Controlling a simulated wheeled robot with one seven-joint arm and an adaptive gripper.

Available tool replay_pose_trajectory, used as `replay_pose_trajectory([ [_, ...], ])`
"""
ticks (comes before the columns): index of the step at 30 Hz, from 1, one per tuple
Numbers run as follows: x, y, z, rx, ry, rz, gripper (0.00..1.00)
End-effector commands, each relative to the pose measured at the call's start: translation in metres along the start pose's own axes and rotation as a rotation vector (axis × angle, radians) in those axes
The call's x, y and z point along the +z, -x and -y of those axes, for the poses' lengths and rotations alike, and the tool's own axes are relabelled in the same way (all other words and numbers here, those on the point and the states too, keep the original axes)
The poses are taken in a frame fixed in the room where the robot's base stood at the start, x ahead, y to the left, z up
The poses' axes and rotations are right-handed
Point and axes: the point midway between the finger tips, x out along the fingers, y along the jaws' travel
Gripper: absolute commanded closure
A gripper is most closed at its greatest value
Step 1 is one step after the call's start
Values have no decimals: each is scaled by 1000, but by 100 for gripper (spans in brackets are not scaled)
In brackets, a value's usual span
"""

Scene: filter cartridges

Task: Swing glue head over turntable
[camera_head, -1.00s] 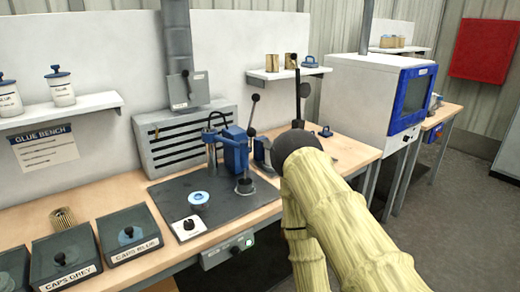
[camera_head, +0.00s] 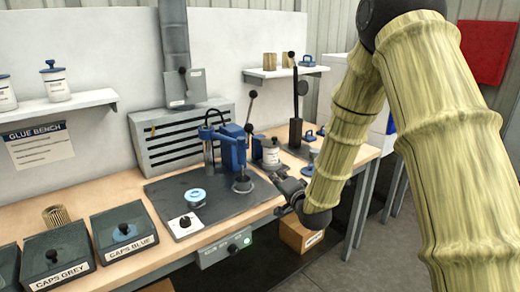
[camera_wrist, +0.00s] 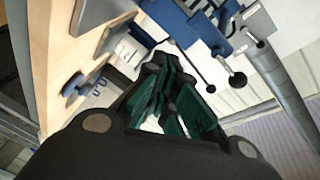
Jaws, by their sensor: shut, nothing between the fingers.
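The blue glue head (camera_head: 234,150) stands at the back of a dark plate on the bench, beside a grey post, with a black-knobbed lever rising from it. A round grey base (camera_head: 242,184) sits under its front end. A white-and-blue disc (camera_head: 195,197) lies on the plate to the left, apart from the head; I cannot tell which is the turntable. My gripper (camera_head: 287,192) is shut and empty, right of the plate by the bench's front edge. In the wrist view, my dark fingers (camera_wrist: 168,100) point toward the blue machine (camera_wrist: 190,22), without visible contact.
A white jar (camera_head: 270,152) and an upright black lever stand behind my gripper. A switch box (camera_head: 222,248) hangs under the bench edge. Lidded boxes (camera_head: 124,230) stand at left, and a cardboard box (camera_head: 300,235) sits below the bench.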

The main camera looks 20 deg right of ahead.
Motion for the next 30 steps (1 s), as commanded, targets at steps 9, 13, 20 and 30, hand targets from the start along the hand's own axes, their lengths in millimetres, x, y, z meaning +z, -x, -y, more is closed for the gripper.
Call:
replay_pose_trajectory([
  [9, -46, -12, 70, -171, -119, -54, 100],
  [13, -48, -12, 72, -175, -123, -55, 100],
  [20, -47, -13, 72, -174, -122, -55, 100],
  [30, -50, -48, 79, -174, -119, -55, 100],
])
